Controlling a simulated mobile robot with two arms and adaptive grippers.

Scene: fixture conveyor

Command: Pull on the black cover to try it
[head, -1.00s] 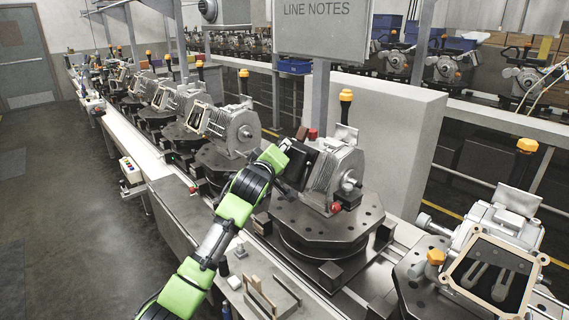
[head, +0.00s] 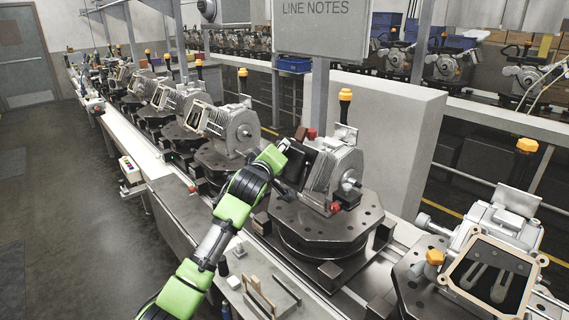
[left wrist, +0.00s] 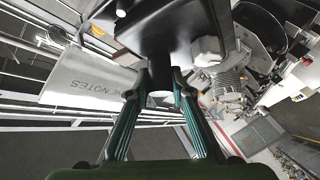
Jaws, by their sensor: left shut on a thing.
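The black cover (left wrist: 165,22) fills the top middle of the left wrist view, on the side of the grey motor housing (head: 334,172). My right gripper is not in view.
The housing sits on a dark octagonal fixture plate (head: 353,226). Another fixture with an open-faced housing (head: 489,276) stands at right. Several similar units line the conveyor behind. A small wooden rack (head: 262,297) is near the front. A grey box (head: 398,140) stands behind.

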